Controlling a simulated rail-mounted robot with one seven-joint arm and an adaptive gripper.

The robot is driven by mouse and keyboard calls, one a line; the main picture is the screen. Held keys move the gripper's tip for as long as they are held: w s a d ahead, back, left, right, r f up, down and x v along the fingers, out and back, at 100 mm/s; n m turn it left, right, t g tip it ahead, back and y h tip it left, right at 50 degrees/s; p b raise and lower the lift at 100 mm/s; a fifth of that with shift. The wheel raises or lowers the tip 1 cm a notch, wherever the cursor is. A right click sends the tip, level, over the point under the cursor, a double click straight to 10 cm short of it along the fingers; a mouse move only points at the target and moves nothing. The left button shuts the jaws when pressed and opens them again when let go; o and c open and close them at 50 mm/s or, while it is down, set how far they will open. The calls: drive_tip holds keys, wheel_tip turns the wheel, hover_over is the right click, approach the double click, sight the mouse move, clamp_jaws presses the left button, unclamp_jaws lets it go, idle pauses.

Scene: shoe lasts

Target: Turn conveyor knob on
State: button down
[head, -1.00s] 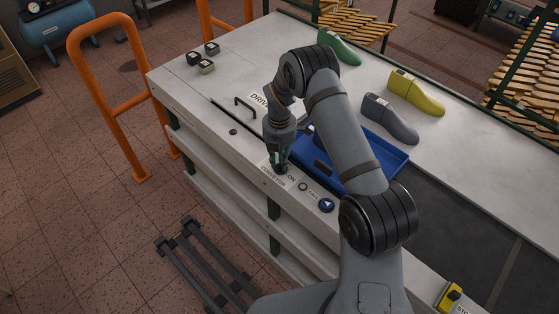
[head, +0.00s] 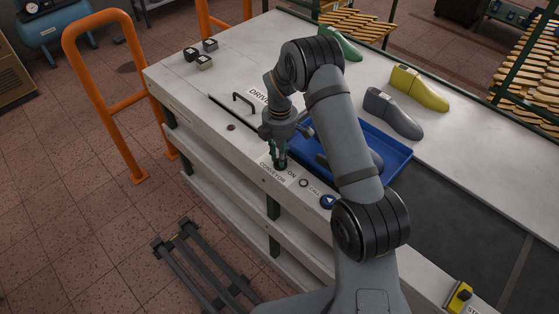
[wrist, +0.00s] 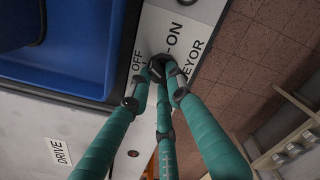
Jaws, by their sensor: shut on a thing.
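The conveyor knob (wrist: 157,64) is a small dark knob on a white panel (wrist: 182,32) printed OFF, ON and CONVEYOR, seen in the wrist view. My gripper (wrist: 160,80) has green fingers that close around the knob, with their tips touching it. In the head view my gripper (head: 280,163) points down onto the panel at the table's front edge, beside the word ON. The fingers cover most of the knob, so I cannot tell which label it points at.
A blue tray (head: 398,163) lies close behind the panel. A blue CALL button (head: 328,201) is to the right, and a black handle (head: 244,99) near the DRIVE label to the left. Grey (head: 392,113), yellow (head: 419,88) and green (head: 342,47) shoe lasts stand further back.

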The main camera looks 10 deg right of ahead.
drive_tip(key=m+b, duration=0.4)
drive_tip(key=m, duration=0.2)
drive_tip(key=shift+d+f, duration=0.1)
drive_tip(key=shift+f, duration=0.05)
drive_tip(key=m+b, duration=0.3)
drive_tip(key=m, duration=0.2)
drive_tip(key=shift+s+d+m, duration=0.1)
drive_tip(key=shift+m, duration=0.3)
drive_tip(key=shift+r, duration=0.2)
drive_tip(key=c, duration=1.7)
unclamp_jaws()
drive_tip(key=shift+o, duration=0.6)
wheel_tip(320, 180, up, 12)
